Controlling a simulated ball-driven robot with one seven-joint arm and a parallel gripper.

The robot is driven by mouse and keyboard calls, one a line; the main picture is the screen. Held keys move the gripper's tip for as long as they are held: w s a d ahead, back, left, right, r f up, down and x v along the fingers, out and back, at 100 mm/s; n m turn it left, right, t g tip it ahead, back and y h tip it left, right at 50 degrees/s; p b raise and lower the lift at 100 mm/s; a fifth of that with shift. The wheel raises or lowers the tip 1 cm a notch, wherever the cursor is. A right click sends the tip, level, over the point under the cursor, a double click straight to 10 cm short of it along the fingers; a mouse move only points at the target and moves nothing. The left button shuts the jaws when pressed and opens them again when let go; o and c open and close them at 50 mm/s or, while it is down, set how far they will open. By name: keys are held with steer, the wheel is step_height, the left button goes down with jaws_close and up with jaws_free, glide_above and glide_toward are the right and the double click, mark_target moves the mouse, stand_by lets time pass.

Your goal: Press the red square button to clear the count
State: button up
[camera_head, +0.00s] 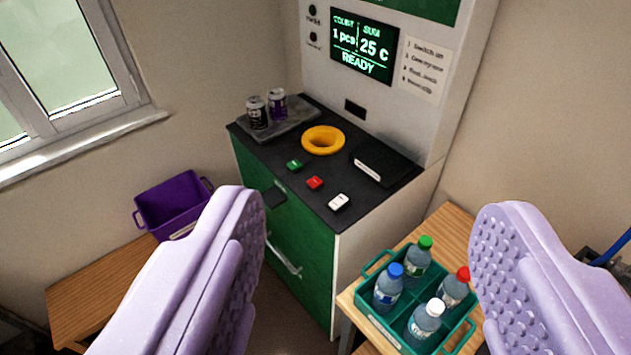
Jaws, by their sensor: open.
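The red square button (315,183) sits on the black counter top (285,165) of a green and white machine. It lies between a green button (294,165) and a white button (339,202). The machine's screen (364,46) reads count 1 pcs, sum 25 c, READY. My gripper (370,225) is open, with its two lilac fingers wide apart in the foreground. No object is between the fingertips. The red button appears beyond the fingers, between them in the picture, and nothing touches it.
A yellow ring (323,139) surrounds an opening behind the buttons. Two cans (257,113) stand on a grey tray at the counter's back left. A teal crate (376,319) with several bottles stands on a wooden table at lower right. A purple bin (172,203) is at left.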

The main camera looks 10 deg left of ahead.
jaws_close()
stand_by(1.4)
